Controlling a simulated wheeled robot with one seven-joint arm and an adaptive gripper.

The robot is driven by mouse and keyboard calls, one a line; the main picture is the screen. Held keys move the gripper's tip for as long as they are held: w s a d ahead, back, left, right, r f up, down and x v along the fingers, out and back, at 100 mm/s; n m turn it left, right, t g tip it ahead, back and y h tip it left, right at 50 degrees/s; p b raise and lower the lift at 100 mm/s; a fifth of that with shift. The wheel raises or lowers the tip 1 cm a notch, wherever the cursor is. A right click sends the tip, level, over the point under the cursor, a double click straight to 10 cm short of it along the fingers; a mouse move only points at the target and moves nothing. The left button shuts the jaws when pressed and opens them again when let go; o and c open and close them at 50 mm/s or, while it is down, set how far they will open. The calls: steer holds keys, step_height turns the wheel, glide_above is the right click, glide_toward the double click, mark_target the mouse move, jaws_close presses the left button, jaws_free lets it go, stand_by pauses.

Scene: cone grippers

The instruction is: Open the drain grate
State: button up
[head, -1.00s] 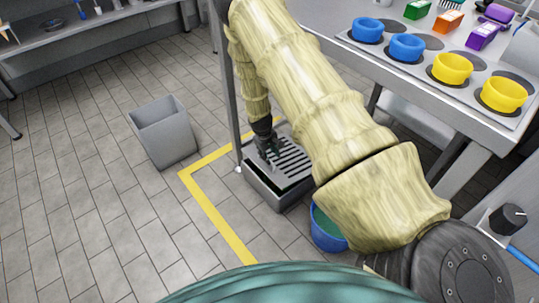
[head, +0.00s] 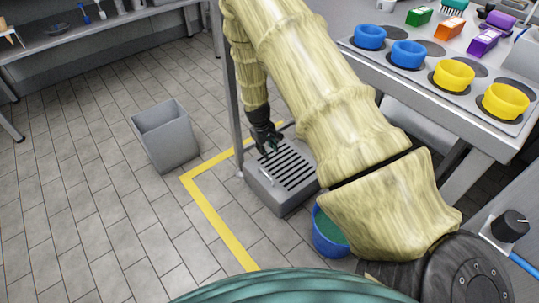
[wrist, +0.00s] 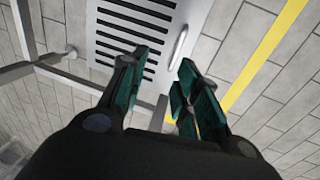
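The drain grate (head: 287,170) is a grey slotted plate lying flat on top of a low grey metal drain box (head: 283,203) on the floor. A thin light handle (head: 266,175) runs along its left side. In the wrist view the grate (wrist: 128,38) is at the upper middle, with the handle (wrist: 179,45) at its right edge. My gripper (head: 268,150) is over the grate's far left part. In the wrist view its fingers (wrist: 164,65) are apart with nothing between them, and the handle shows beyond them, apart from them.
A table leg (head: 232,110) stands close behind the drain box. A blue bucket (head: 328,235) is in front at right. A grey bin (head: 165,135) stands at left. Yellow floor tape (head: 208,210) borders the box. The counter (head: 430,95) with bowls is at right.

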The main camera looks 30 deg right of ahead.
steer(key=shift+a+r, duration=0.2)
steer(key=shift+r, duration=0.8)
steer(key=shift+a+r, duration=0.2)
steer(key=shift+r, duration=0.8)
steer(key=s+a+f+y, duration=0.1)
steer(key=s+a+f, duration=0.5)
steer(key=s, duration=0.4)
steer(key=s+a+f, duration=0.6)
steer(key=s+f, duration=0.1)
steer(key=s, duration=0.3)
steer(key=s+a+r+m+y+p, duration=0.1)
steer(key=s+a, duration=0.3)
steer(key=s, duration=0.6)
steer(key=s+a, duration=0.4)
steer(key=s, duration=0.5)
step_height(320, 180, up, 30)
steer(key=p, duration=3)
steer(key=shift+a+r, duration=0.15)
steer(key=shift+r, duration=0.05)
steer(key=shift+s, duration=0.1)
